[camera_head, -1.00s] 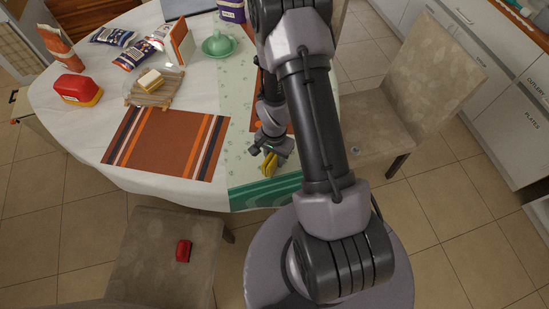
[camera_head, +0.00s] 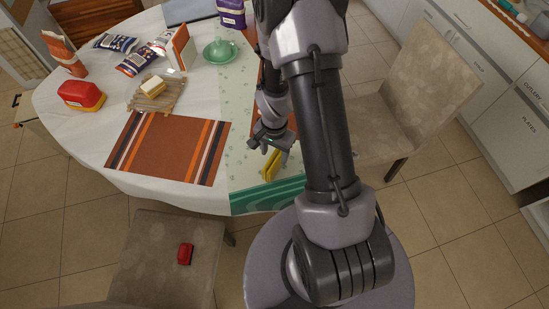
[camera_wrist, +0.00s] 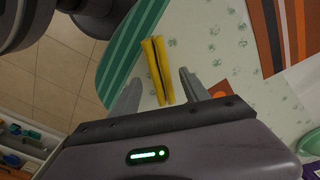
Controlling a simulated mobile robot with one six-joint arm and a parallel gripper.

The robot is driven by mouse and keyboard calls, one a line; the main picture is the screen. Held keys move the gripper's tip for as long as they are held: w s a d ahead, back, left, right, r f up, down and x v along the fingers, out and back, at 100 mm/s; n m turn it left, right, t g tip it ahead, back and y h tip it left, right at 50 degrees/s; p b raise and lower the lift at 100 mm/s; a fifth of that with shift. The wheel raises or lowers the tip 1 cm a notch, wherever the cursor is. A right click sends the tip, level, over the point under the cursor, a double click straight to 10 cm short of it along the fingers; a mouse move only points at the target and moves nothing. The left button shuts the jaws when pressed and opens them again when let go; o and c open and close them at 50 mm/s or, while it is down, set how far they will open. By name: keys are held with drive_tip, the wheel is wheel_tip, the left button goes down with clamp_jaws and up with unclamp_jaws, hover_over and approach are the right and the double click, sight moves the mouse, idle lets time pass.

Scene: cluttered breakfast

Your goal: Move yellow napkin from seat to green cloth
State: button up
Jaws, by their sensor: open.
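The yellow napkin (camera_head: 272,166) lies folded on the green cloth (camera_head: 235,174), close to the cloth's dark green striped end. In the wrist view the napkin (camera_wrist: 157,70) shows as two long yellow folds with a dark gap between them. My gripper (camera_head: 268,142) is just beyond the napkin in the head view. In the wrist view my gripper (camera_wrist: 157,88) is open, with one finger on each side of the napkin's near end and apart from it. Nothing is held.
An orange striped placemat (camera_head: 165,148) lies left of the cloth. A green dish (camera_head: 220,50), a butter board (camera_head: 155,95) and packets stand farther back. A chair (camera_head: 150,265) bears a small red object (camera_head: 185,253). Another chair (camera_head: 375,115) stands right.

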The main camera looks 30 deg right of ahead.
drive_tip(key=a+r+n+t+p, duration=0.1)
drive_tip(key=a+r+n, duration=0.15)
drive_tip(key=r, duration=0.95)
drive_tip(key=a+r+n+t, duration=0.15)
drive_tip(key=a+r, duration=0.25)
drive_tip(key=r, duration=0.9)
drive_tip(key=s+a+r+n+t+y, duration=0.2)
drive_tip(key=s+a+r+n+t, duration=0.1)
drive_tip(key=s+a+r, duration=0.5)
drive_tip(key=s+r, duration=0.3)
drive_tip(key=shift+s+r+n, duration=0.15)
drive_tip(key=shift+r+n, duration=0.05)
drive_tip(key=shift+n, duration=0.2)
